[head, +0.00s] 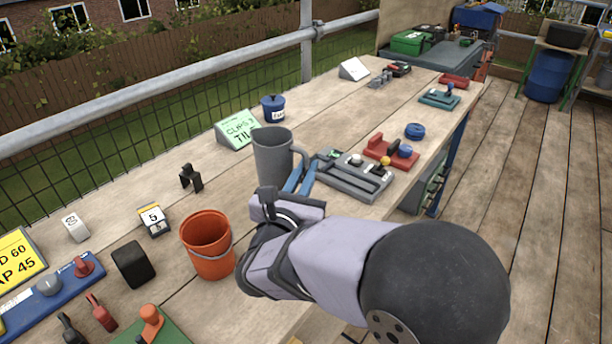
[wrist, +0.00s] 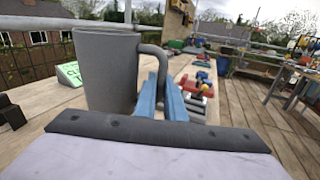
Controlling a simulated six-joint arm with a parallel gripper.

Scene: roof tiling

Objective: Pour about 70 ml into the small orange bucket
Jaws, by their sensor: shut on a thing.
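The small orange bucket (head: 208,245) stands upright on the wooden bench, left of my arm in the head view. Its inside looks empty from here, though the bottom is hard to see. A grey jug (head: 272,155) with a handle stands upright beyond the bucket; it also shows large in the wrist view (wrist: 105,70). My gripper (head: 300,175) has blue fingers shut on the jug's handle, seen also in the wrist view (wrist: 163,95). I cannot tell whether the jug touches the bench. Its contents are hidden.
A grey tray (head: 350,178) and a red block holder (head: 390,152) lie right of the jug. A green sign (head: 237,128) and a dark blue pot (head: 273,108) stand behind it.

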